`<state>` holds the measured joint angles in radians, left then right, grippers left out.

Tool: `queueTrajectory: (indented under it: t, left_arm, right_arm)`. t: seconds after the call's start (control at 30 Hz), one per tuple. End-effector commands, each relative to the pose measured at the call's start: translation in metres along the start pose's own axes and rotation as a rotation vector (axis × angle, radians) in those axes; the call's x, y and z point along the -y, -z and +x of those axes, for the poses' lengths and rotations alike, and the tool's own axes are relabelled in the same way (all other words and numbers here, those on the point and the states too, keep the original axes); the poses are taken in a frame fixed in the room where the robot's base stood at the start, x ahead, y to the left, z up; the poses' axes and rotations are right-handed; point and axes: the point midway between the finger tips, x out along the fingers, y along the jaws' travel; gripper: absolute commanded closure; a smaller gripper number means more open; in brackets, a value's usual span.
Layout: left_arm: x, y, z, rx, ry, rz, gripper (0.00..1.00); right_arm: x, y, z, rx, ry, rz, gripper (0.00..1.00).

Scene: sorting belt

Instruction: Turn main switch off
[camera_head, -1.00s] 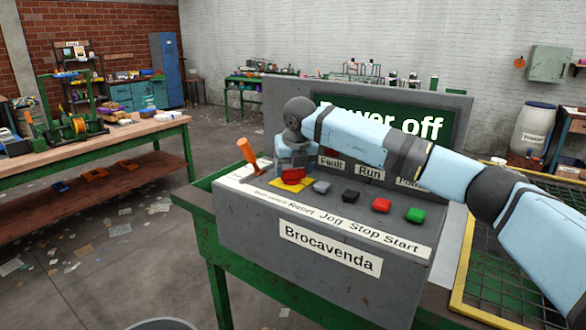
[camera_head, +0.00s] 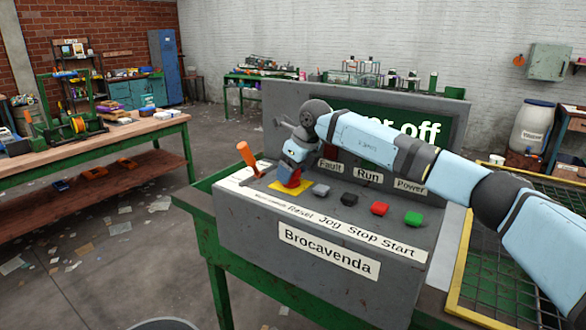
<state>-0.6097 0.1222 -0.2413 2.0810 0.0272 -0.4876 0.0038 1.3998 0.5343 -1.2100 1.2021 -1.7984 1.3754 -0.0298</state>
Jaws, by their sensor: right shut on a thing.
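The red main switch (camera_head: 293,182) sits on a yellow plate (camera_head: 275,187) at the left of the grey console's sloped panel. My right gripper (camera_head: 289,174) is down at the switch and shut on it, hiding much of the red handle. Its arm reaches in from the right, across the front of the console's screen. The dark green screen (camera_head: 440,133) shows white text ending in "er off"; my arm hides the rest. My left gripper is not in view.
An orange-handled lever (camera_head: 247,158) stands left of the switch. Grey (camera_head: 321,190), black (camera_head: 349,199), red (camera_head: 380,208) and green (camera_head: 413,218) buttons line the panel to the right. A yellow-framed mesh (camera_head: 500,245) lies at the right.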

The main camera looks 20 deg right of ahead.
Motion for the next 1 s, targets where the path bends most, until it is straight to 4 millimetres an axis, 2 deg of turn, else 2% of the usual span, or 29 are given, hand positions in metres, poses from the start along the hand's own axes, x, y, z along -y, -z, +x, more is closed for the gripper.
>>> queueTrajectory:
  t: [0.57, 0.6, 0.7, 1.0]
  left_arm:
    - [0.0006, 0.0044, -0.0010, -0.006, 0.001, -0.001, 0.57]
    - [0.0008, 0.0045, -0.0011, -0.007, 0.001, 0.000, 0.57]
    - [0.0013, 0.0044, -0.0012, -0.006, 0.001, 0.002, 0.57]
    - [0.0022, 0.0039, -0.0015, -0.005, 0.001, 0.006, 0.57]
  right_arm:
    - [0.0006, -0.0008, -0.0014, 0.002, -0.010, -0.029, 0.53]
    - [0.0006, -0.0008, -0.0014, 0.002, -0.010, -0.030, 0.23]
    - [0.0006, -0.0007, -0.0012, 0.001, -0.010, -0.029, 0.04]
    - [0.0004, -0.0005, -0.0029, 0.001, -0.011, -0.028, 0.04]
